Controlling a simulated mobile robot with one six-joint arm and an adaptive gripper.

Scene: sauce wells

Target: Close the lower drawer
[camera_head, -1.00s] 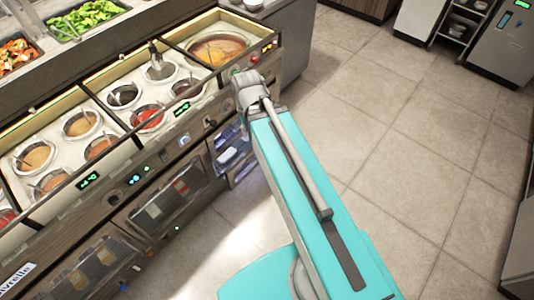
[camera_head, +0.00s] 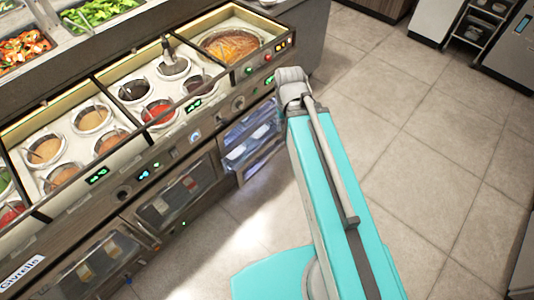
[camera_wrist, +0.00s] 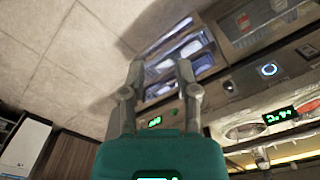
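A bluish-lit drawer unit is at the right end of the counter front in the head view. Its upper drawer (camera_head: 247,128) sits above the lower drawer (camera_head: 258,157), which seems to stand out from the front; how far is hard to tell. The wrist view is roughly upside down, with the lower drawer (camera_wrist: 168,36) above the upper drawer (camera_wrist: 184,57). My gripper (camera_wrist: 159,66) is open and empty, its two fingers apart in front of the drawer unit. Contact with a drawer cannot be judged.
The counter holds sauce wells (camera_head: 92,118) and a soup pot (camera_head: 231,44). Glass-fronted compartments (camera_head: 170,200) lie left of the drawers. Control knobs and lit displays (camera_head: 195,105) line the front edge. Open tiled floor (camera_head: 440,160) spreads to the right.

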